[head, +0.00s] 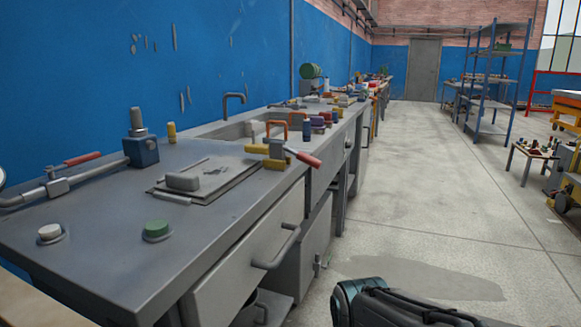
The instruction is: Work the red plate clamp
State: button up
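A clamp with a red-tipped lever (302,158) stands at the front edge of the grey workbench, at the right side of a flat grey plate (222,184). Its body is yellowish and grey. The lever slants down to the right, past the bench edge. A grey block (183,181) lies on the plate's left part. A second red-handled lever (82,158) on grey pipework lies at the bench's left back. Which of the two the task means is not marked. My gripper is not in view; a dark part, probably of my arm, shows at the bottom.
On the bench (95,255) are a green button (157,230), a white button (50,233), a blue block with a grey post (141,150) and a yellow cylinder (172,132). A drawer handle (277,250) juts from the front.

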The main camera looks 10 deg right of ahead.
aim_at(316, 163)
jog(key=u, duration=0.1)
jog(key=k, duration=0.2)
jog(key=z, duration=0.8)
jog(key=i, duration=0.7)
jog(key=u, duration=0.35)
